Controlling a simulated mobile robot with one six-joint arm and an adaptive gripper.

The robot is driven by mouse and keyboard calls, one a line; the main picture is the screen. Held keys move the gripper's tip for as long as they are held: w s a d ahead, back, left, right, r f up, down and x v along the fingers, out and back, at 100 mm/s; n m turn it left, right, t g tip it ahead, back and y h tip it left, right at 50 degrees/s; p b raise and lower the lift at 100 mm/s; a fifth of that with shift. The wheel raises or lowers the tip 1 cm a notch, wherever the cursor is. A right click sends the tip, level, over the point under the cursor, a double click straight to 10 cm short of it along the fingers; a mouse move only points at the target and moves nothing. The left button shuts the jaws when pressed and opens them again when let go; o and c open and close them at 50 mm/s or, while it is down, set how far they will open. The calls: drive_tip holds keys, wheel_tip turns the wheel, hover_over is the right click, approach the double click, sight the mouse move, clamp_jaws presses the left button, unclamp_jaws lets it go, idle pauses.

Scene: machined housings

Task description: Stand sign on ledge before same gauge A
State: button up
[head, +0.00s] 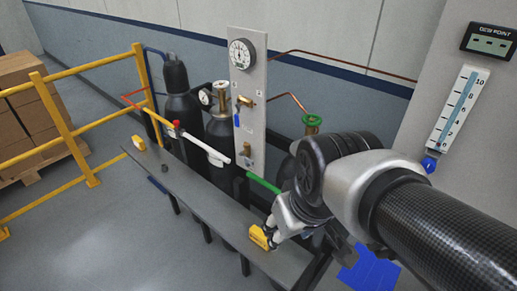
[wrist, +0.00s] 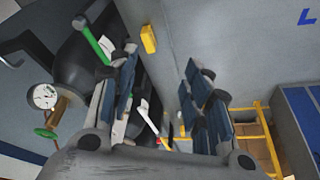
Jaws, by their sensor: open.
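A small yellow sign (head: 260,238) rests near the front right end of the narrow grey ledge (head: 205,205). My gripper (head: 276,232) is just right of it in the head view, with its fingers open. The wrist view shows the open fingers (wrist: 160,85) with a gap between them. The yellow sign (wrist: 148,39) shows beyond the fingertips there, not held. A second yellow piece (head: 138,143) is at the ledge's far left end. A round dial gauge (head: 242,53) is on the upright panel, and a smaller one (head: 206,97) is by the cylinders. I cannot tell which gauge is A.
Dark gas cylinders (head: 181,105) stand behind the ledge. White (head: 207,149) and green (head: 262,183) pipes reach over it. A yellow railing (head: 65,115) stands left; the ledge's middle is clear.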

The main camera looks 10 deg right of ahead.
drive_tip(key=s+m, duration=0.1)
drive_tip(key=s, duration=0.5)
drive_tip(key=shift+s+d+r+m+t, duration=0.15)
drive_tip(key=shift+d+r+m+t, duration=0.15)
drive_tip(key=shift+r, duration=0.1)
drive_tip(key=shift+c, duration=0.5)
